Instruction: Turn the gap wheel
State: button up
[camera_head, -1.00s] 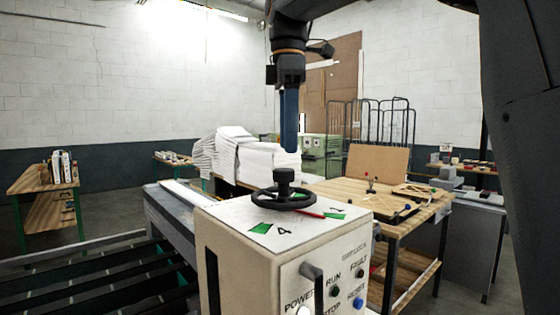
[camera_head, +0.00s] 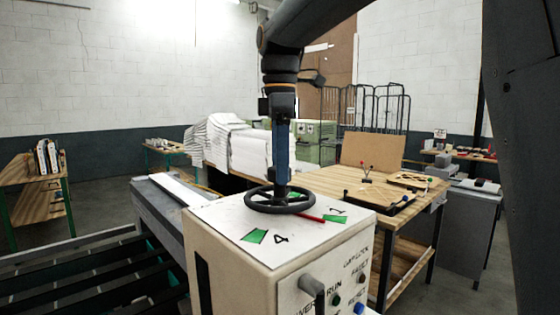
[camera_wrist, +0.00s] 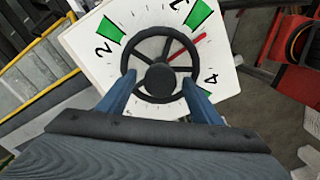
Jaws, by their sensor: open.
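The gap wheel (camera_head: 262,207) is a black handwheel with spokes and a hub, flat on top of a beige control box (camera_head: 232,240). In the wrist view the wheel (camera_wrist: 137,54) lies over a white dial plate (camera_wrist: 88,42) with numbers, tick marks and green wedges. A red pointer (camera_wrist: 187,46) runs under the rim towards the upper right, between the 4 and another number partly cut off. My gripper (camera_head: 281,183) points straight down at the wheel's hub. In the wrist view its blue fingers (camera_wrist: 159,84) are open, one either side of the hub (camera_wrist: 160,77); contact cannot be told.
The box front carries a lever (camera_head: 311,286) and several buttons. A wooden workbench (camera_head: 335,187) with small items stands behind right. Stacked white sheets (camera_head: 250,150) lie behind. Dark rails (camera_head: 80,285) run at the lower left. A red object (camera_wrist: 297,85) is right in the wrist view.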

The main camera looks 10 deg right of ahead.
jog(key=shift+f, duration=0.1)
grip_shut()
dwell(0.3)
